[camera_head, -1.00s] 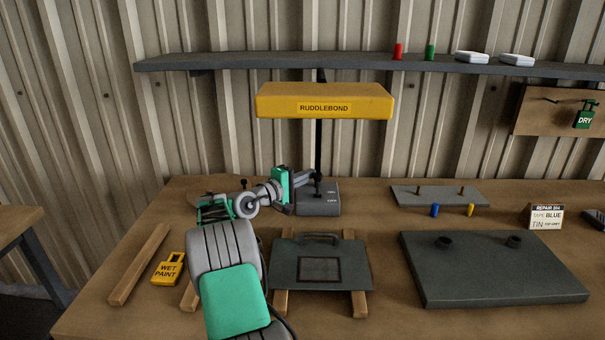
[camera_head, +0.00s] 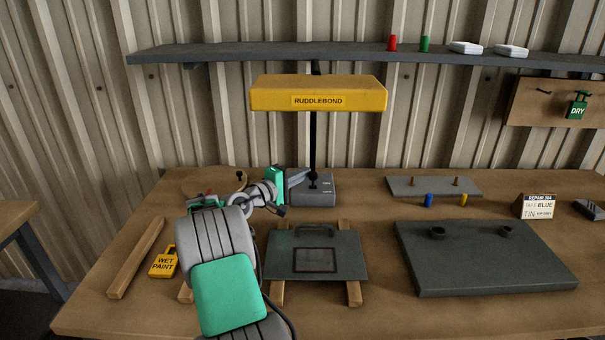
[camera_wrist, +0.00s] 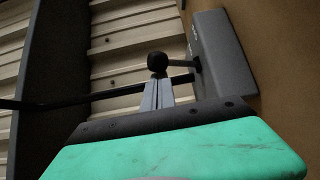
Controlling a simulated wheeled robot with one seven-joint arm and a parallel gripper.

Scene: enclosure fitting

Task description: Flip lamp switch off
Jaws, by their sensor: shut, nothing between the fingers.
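The lamp has a yellow shade (camera_head: 318,94) marked RUDDLEBOND, a black post and a grey base (camera_head: 318,195) at the back of the bench. In the wrist view the base (camera_wrist: 221,55) stands upper right, with a dark ball-tipped lever (camera_wrist: 157,61) sticking out from it to the left. My gripper (camera_head: 303,174) is at the left side of the lamp base, by the foot of the post. In the wrist view its shut fingers (camera_wrist: 157,84) are empty and end right at the ball; I cannot tell whether they touch it.
A dark panel with a handle (camera_head: 338,248) lies on wooden strips in front of the lamp. A yellow WET PAINT tag (camera_head: 163,262) is at left. A large grey plate (camera_head: 485,260) and a smaller plate with pegs (camera_head: 430,187) are at right. A shelf (camera_head: 220,53) runs above.

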